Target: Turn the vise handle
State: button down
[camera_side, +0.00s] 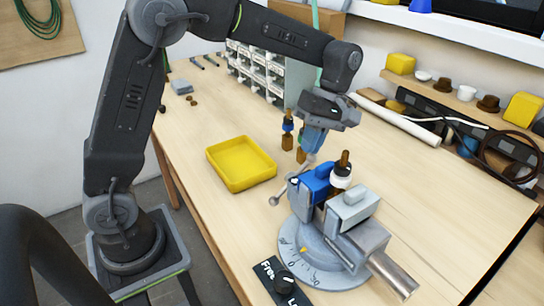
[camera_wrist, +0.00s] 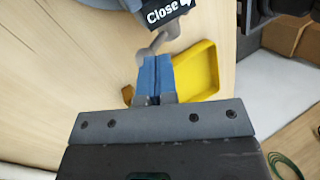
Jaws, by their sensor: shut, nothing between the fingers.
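The vise (camera_side: 330,235) stands on the table on a round grey base, with a blue jaw (camera_side: 314,184) and a grey jaw (camera_side: 352,208). A brown and white part (camera_side: 342,172) stands upright between the jaws. The vise handle (camera_side: 275,200) is a thin grey bar with a ball end, on the vise's left side. It shows in the wrist view (camera_wrist: 157,44) just beyond my fingertips. My gripper (camera_side: 309,156) points down at the handle's upper end with its blue fingers shut. In the wrist view the fingers (camera_wrist: 155,62) are together; whether they touch the handle is unclear.
A yellow tray (camera_side: 241,163) lies left of the vise. Brown and blue bottle-like parts (camera_side: 288,130) stand close behind my gripper. A drawer cabinet (camera_side: 258,70) is at the back. A "Free/Lock" dial (camera_side: 285,281) sits at the front. A "Close" label (camera_wrist: 165,12) shows above the handle.

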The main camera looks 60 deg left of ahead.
jog(key=shift+w+f, duration=0.65)
jog(key=shift+f, duration=0.3)
jog(key=shift+w+f, duration=0.7)
jog(key=shift+f, duration=0.3)
jog(key=shift+w+f, duration=0.65)
jog(key=shift+f, duration=0.3)
jog(key=shift+w+f, duration=0.1)
jog(key=shift+f, duration=0.65)
notch_tip(320, 180, down, 2)
jog(key=g, duration=0.2)
jog(key=shift+g, duration=0.4)
jog(key=shift+s+f+g, duration=0.25)
jog(key=shift+f+g, duration=0.3)
jog(key=shift+g, duration=0.25)
jog(key=shift+s+f+g, duration=0.2)
jog(key=shift+f+g, duration=0.3)
jog(key=shift+g, duration=0.3)
